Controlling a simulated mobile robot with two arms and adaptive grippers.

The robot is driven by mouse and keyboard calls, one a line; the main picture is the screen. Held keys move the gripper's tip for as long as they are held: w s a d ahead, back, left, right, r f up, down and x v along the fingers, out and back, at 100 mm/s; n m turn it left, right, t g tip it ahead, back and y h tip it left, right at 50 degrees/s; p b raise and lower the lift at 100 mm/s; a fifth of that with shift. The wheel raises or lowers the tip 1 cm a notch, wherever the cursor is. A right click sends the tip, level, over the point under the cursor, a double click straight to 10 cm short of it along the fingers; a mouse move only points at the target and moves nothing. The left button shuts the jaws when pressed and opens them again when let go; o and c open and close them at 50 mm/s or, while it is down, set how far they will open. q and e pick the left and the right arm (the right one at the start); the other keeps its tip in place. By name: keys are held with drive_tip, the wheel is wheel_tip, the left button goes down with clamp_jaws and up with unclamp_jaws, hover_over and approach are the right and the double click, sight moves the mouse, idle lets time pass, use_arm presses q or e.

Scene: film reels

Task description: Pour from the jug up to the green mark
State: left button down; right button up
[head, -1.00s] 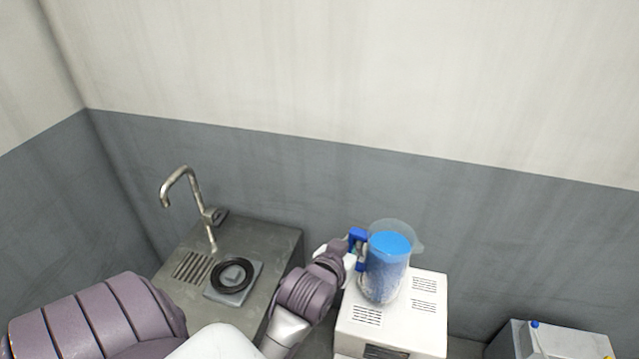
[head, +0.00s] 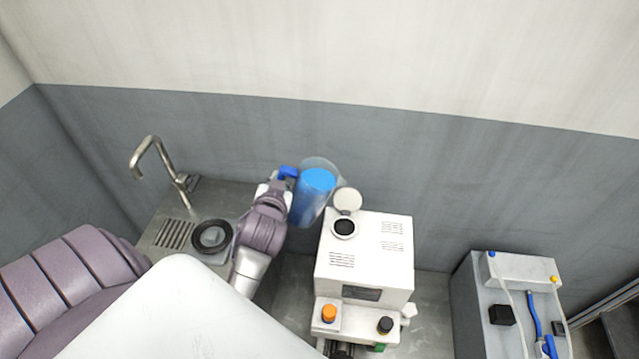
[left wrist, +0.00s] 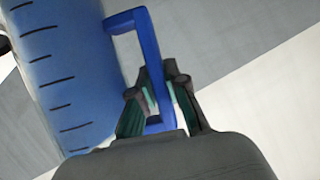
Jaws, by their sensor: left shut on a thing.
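The jug (head: 313,196) is clear with blue liquid and a blue handle. My left gripper (head: 281,181) is shut on the handle and holds the jug left of the white machine, slightly tilted in the head view. The left wrist view shows the jug (left wrist: 62,75) with dark graduation lines, and my left gripper's fingers (left wrist: 160,100) around its blue handle (left wrist: 147,45). The white machine (head: 366,247) has an open round filler hole (head: 343,228) on top with a raised lid (head: 347,200). I cannot make out a green mark. My right gripper is not in view.
A steel sink counter with a tap (head: 160,165), a drain grate (head: 174,234) and a black ring-shaped item (head: 212,236) is at the left. The white machine has an orange knob (head: 328,313) and a black knob (head: 385,325). A grey unit with blue tubing (head: 536,315) stands at the right.

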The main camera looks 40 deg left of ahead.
use_arm(q)
drive_tip(key=shift+w+r, duration=0.1)
drive_tip(key=shift+r, duration=0.1)
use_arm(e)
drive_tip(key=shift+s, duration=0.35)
